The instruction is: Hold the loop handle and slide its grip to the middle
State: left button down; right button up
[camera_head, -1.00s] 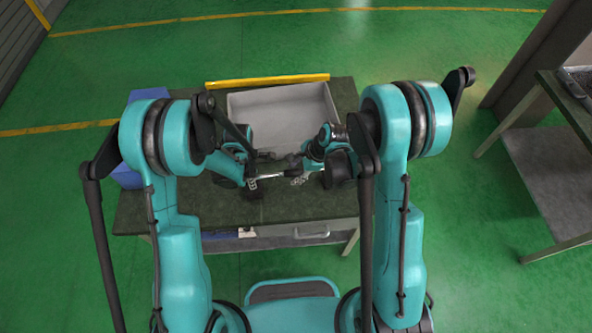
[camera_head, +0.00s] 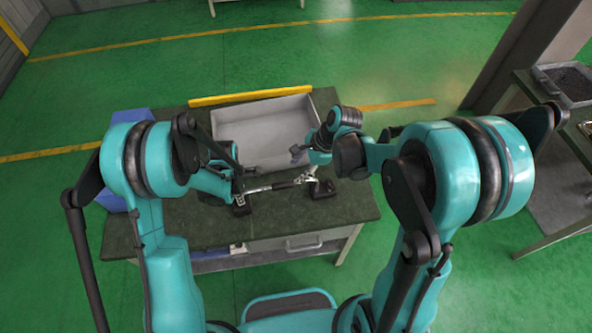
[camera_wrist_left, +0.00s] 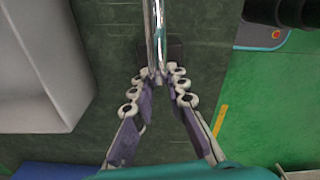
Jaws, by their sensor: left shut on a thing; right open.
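The loop handle (camera_head: 261,189) is a bright metal bar pair lying left to right near the table's front, with a dark grip (camera_head: 284,185) around its middle part. Dark blocks show at its left end (camera_head: 241,209) and right end (camera_head: 323,190). My left gripper (camera_head: 239,187) is shut on the handle's left end. In the left wrist view the metal rods (camera_wrist_left: 155,35) run up from between its fingertips (camera_wrist_left: 158,79). My right gripper (camera_head: 298,153) is open and empty, beyond the handle near the tray's front right corner.
A grey tray (camera_head: 216,128) lies behind the handle on the dark green table (camera_head: 165,242), with a yellow bar (camera_head: 250,96) along its back. A blue box (camera_head: 131,115) is at the left. Another table with a bin (camera_head: 570,82) stands at the far right.

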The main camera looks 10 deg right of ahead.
pick_arm(q)
jog(key=c, duration=1.4)
grip_release()
jog(key=shift+c, duration=0.2)
notch_tip(320, 180, up, 12)
jog(key=s+a+r+m+t+b, duration=0.1)
jog(key=s+a+m+t+b, duration=0.2)
jog(key=m, duration=0.7)
jog(key=s+a+r+m+t+b, duration=0.2)
jog(key=s+a+m+t+b, duration=0.2)
jog(key=s+m+b, duration=0.4)
jog(key=s+m, duration=0.2)
jog(key=s, duration=0.1)
jog(key=shift+s+a+r+m, duration=0.15)
jog(key=shift+a+m, duration=0.15)
pick_arm(e)
jog(key=s+d+r+n+t+h, duration=0.1)
jog(key=s+d+n+t+h, duration=0.3)
jog(key=s+d+n, duration=0.4)
jog(key=s+n+t, duration=0.1)
jog(key=s+n, duration=0.4)
jog(key=n, duration=0.4)
jog(key=shift+h, duration=0.3)
